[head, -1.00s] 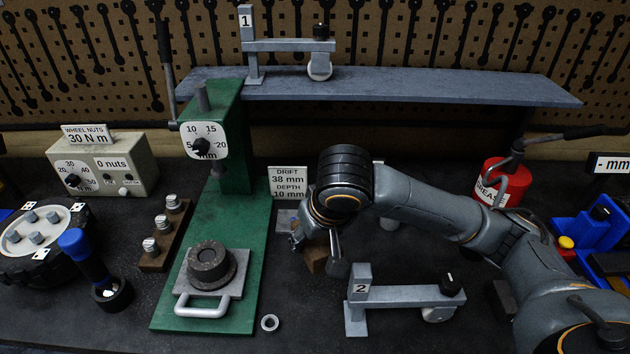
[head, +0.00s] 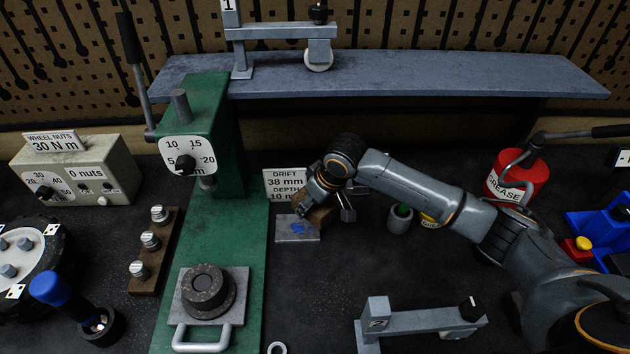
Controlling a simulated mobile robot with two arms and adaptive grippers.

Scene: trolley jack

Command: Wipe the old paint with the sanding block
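The old paint is a small blue patch (head: 298,228) on a flat grey metal plate (head: 290,238), right of the green press base. My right gripper (head: 322,202) reaches in from the right, with a finger on each side of a brown block, which looks like the sanding block (head: 321,216). It appears shut on the block. The block is at the plate's upper right, close to the blue patch; I cannot tell whether it touches the plate. The gripper partly hides the block. My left gripper is not in view.
A drift and depth sign (head: 285,185) stands just behind the plate. A grey cup (head: 399,221) with something green inside is right of the gripper. Bracket 2 (head: 425,319) lies in front, and a red grease can (head: 515,178) stands at right. The bench before the plate is clear.

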